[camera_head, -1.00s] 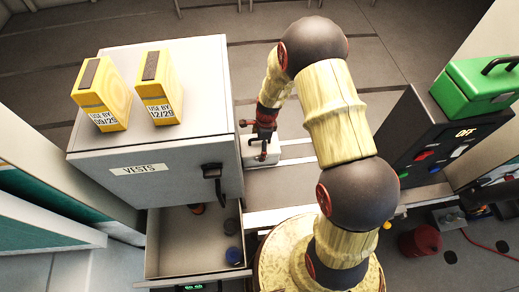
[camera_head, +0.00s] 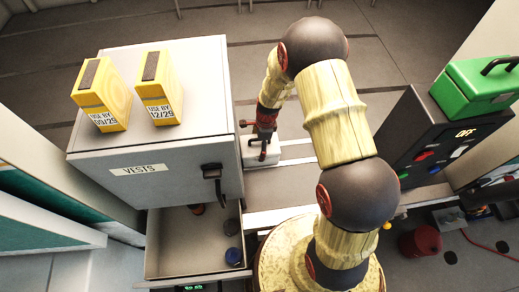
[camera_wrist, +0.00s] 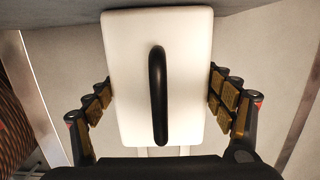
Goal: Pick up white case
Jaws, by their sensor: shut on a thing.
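The white case (camera_wrist: 187,85) has a black handle (camera_wrist: 157,95) on its top face and fills the middle of the wrist view. My gripper (camera_wrist: 160,92) has a finger on each side of the case and is shut on its left and right sides. In the head view the white case (camera_head: 262,158) shows to the right of the grey cabinet, partly hidden under my gripper (camera_head: 262,140). Whether the case is clear of the surface below it cannot be told.
The grey cabinet labelled VESTS (camera_head: 185,182) stands close left, with two yellow boxes (camera_head: 103,95) (camera_head: 157,88) on top. Its open drawer (camera_head: 180,245) holds small items. At right a dark panel box (camera_head: 430,140) carries a green case (camera_head: 485,85). A red bucket (camera_head: 420,241) is on the floor.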

